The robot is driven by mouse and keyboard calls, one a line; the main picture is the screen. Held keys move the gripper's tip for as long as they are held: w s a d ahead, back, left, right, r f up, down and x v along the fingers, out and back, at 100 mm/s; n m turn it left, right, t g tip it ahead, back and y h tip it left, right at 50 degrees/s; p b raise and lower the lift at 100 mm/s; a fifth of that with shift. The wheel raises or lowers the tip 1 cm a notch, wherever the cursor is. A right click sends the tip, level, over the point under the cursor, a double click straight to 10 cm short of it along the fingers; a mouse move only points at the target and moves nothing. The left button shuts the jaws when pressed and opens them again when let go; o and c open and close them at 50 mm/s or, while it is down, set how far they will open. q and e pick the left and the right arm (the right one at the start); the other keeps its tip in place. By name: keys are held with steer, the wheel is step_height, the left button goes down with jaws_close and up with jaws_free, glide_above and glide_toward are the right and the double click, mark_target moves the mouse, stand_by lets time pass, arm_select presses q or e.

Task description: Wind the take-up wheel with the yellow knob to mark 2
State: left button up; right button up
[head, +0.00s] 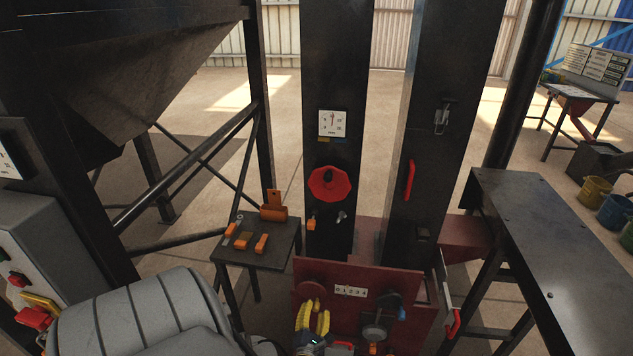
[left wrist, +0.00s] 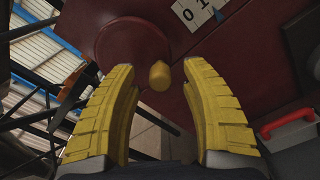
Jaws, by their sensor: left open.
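The take-up wheel is a dark red disc (head: 311,284) on the red front panel; it also shows at the top of the left wrist view (left wrist: 130,42). Its yellow knob (left wrist: 159,76) is at its lower right edge in that view. My left gripper (head: 315,306) has yellow ribbed fingers and is open. In the left wrist view its fingertips (left wrist: 157,68) stand either side of the knob, with gaps visible on both sides. A white number strip (head: 350,292) is right of the wheel; in the left wrist view only its 0 and part of the 1 show. My right gripper is not seen.
A red handwheel (head: 330,184) and a dial gauge (head: 332,123) are on the dark column above. A dark crank-like fitting (head: 375,330) is right of the wheel. A small table (head: 252,253) with orange items stands left, a dark bench (head: 560,250) right.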

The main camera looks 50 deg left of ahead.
arm_select(q)
steer(key=shift+x, duration=1.1)
steer(key=shift+o, duration=0.2)
jaws_close()
